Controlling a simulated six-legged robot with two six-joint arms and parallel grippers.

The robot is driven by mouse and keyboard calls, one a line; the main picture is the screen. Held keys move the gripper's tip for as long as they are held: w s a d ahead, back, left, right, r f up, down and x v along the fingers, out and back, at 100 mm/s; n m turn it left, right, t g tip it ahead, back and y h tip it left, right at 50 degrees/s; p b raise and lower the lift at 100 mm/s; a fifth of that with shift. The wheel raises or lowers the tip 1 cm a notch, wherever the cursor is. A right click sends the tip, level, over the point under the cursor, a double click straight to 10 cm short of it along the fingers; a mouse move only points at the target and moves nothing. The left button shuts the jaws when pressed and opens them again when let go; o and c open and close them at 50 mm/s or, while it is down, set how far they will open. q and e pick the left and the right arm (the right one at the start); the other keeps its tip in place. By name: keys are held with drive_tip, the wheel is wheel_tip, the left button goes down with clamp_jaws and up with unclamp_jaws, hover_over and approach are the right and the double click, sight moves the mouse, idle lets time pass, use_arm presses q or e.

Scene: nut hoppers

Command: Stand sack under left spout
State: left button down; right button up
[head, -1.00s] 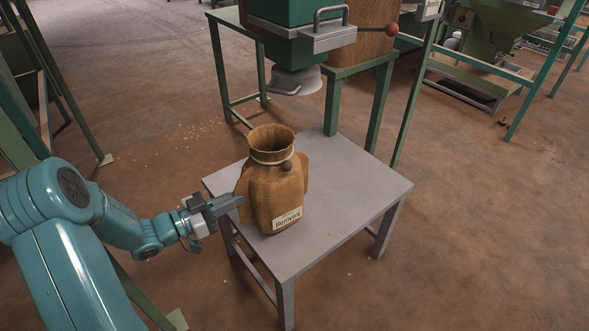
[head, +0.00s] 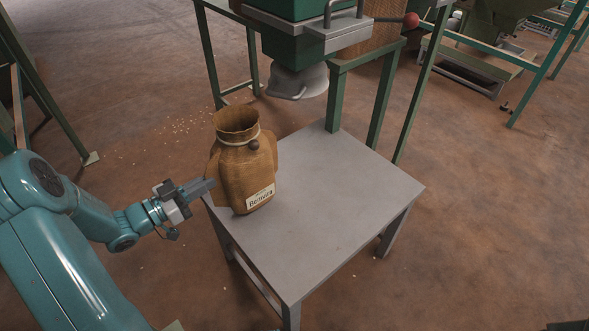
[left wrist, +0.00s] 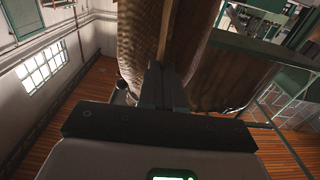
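The brown sack (head: 246,177) stands upright, slightly tilted, at the left corner of the grey table (head: 330,215). Its mouth is open and tied below with a cord, and a white label reading "Benvira" is on its front. My left gripper (head: 204,187) is at the sack's left side, its fingers closed on the sack's edge. The left wrist view shows the fingers (left wrist: 163,88) together against brown cloth (left wrist: 150,40). I cannot tell whether the sack's base touches the table. A grey spout (head: 297,81) hangs under a green hopper (head: 290,42), behind and right of the sack. My right gripper is not seen.
A red-knobbed lever (head: 411,20) sticks out from the hopper's right. Green stand legs (head: 380,105) rise behind the table. The table's middle and right are bare. More green machinery (head: 490,25) stands at the far right.

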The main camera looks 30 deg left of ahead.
sight(265, 151)
use_arm(q)
drive_tip(key=f+b+x, duration=0.1)
drive_tip(key=b+x, duration=0.1)
drive_tip(key=x, duration=0.4)
drive_tip(key=f+b+x, duration=0.1)
drive_tip(key=b+x, duration=0.1)
drive_tip(key=x, duration=0.4)
drive_tip(key=f+b+x, duration=0.1)
drive_tip(key=x, duration=0.5)
drive_tip(key=shift+s+d+f+b, duration=0.1)
drive_tip(key=shift+f+b, duration=0.2)
drive_tip(key=shift+b, duration=0.1)
drive_tip(key=shift+r, duration=0.2)
drive_tip(key=shift+f, duration=0.15)
drive_tip(key=c, duration=1.7)
unclamp_jaws()
drive_tip(key=shift+f, duration=0.1)
drive_tip(key=o, duration=0.4)
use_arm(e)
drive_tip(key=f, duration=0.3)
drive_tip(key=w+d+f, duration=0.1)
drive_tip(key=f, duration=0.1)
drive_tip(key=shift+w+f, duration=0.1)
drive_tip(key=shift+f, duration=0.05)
